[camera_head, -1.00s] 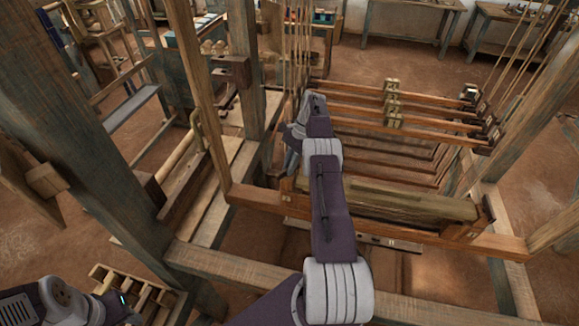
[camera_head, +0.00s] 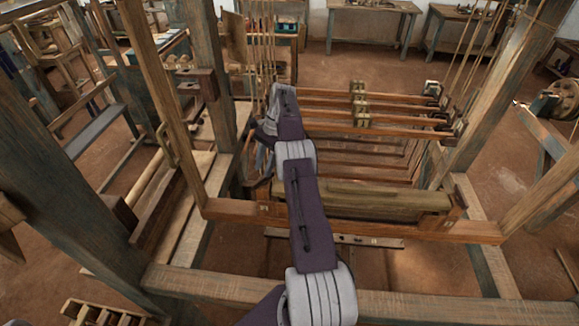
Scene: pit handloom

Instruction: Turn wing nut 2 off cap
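My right arm reaches up from the bottom middle into the loom. Its wrist folds down at the far end, and my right gripper (camera_head: 264,150) is small and partly behind my own arm, beside the left end of the loom's bars. I cannot tell whether its fingers are open or shut, or whether they touch anything. I cannot make out wing nut 2. A long wooden crossbar (camera_head: 400,223) spans the frame in front of a thick pale roller or beam (camera_head: 385,197); I cannot tell which bar is the cap. My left gripper is out of view.
Thick loom posts stand at left (camera_head: 60,190) and right (camera_head: 490,110). A front rail (camera_head: 430,305) crosses the bottom. Thin horizontal bars (camera_head: 400,115) and upright cords crowd the space around my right wrist. A slotted wooden rack (camera_head: 90,312) sits at lower left.

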